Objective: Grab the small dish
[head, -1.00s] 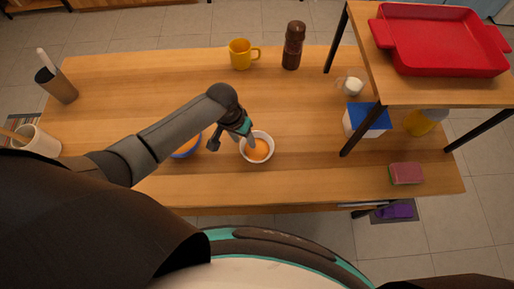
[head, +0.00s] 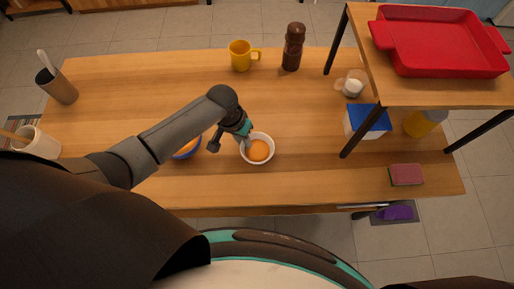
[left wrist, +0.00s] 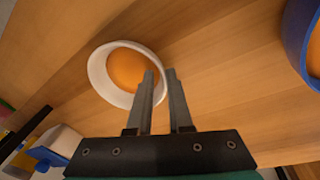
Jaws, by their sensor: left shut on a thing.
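The small dish (head: 257,162) is a white round bowl with orange contents (head: 259,150), standing on the wooden table. My left gripper (head: 233,143) is at the dish's left rim in the head view. In the left wrist view the same dish (left wrist: 97,67) sits at upper left. The fingers of my left gripper (left wrist: 161,73) are close together at its near rim, shut on it. The fingers hide part of that rim. I cannot tell any gap between dish and table. My right gripper is not in view.
A blue bowl (head: 190,153) with orange contents stands just left of the dish, partly behind my arm. A yellow mug (head: 239,56) and a brown grinder (head: 292,47) stand at the back. A shelf with a red tray (head: 440,41) rises at right. A sponge (head: 406,175) lies at front right.

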